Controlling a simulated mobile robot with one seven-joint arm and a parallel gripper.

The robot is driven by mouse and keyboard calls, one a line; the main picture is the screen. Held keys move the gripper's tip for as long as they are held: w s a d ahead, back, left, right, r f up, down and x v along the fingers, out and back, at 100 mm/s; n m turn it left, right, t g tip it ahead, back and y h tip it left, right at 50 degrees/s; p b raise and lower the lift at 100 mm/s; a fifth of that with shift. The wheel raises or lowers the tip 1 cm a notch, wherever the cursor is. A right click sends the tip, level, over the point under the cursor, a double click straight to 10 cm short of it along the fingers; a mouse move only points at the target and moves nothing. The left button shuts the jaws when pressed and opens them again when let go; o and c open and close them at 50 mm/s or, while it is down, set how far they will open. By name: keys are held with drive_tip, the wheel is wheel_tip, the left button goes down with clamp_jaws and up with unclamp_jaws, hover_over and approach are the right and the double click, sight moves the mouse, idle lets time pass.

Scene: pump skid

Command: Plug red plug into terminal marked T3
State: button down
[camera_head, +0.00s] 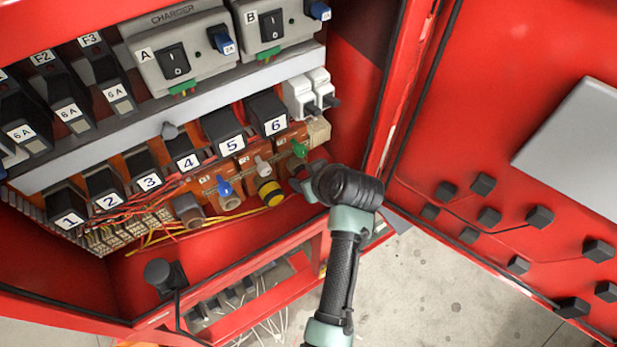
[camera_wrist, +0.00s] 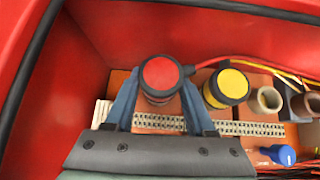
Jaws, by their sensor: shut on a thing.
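The red plug (camera_wrist: 162,74) shows in the wrist view as a round red cap with a dark rim. My gripper (camera_wrist: 160,92) is shut on it, one blue-grey finger on each side. In the head view my gripper (camera_head: 303,183) is at the right end of the brown terminal strip (camera_head: 240,170), just right of the yellow plug, and hides the red plug. I cannot tell whether the red plug sits in a terminal or is held above one. The small terminal marks are too small to read, so I cannot pick out T3.
The yellow plug (camera_wrist: 227,87) stands close beside the red one. Two open round sockets (camera_wrist: 267,99) lie farther right. Blue (camera_head: 223,187), white (camera_head: 262,166) and green (camera_head: 298,149) knobs line the strip. Numbered black blocks (camera_head: 225,130) stand behind. The red cabinet walls (camera_wrist: 110,35) are close.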

drive_tip(key=shift+w+a, duration=0.35)
drive_tip(key=shift+w, duration=0.2)
drive_tip(key=shift+c, duration=0.8)
unclamp_jaws()
drive_tip(key=shift+s+r+b, duration=0.1)
drive_tip(key=shift+b, duration=0.2)
drive_tip(key=b+v, duration=0.3)
drive_tip(key=v, duration=0.9)
drive_tip(key=shift+d+r, duration=0.2)
drive_tip(key=shift+r, duration=0.15)
drive_tip(key=shift+s, duration=0.2)
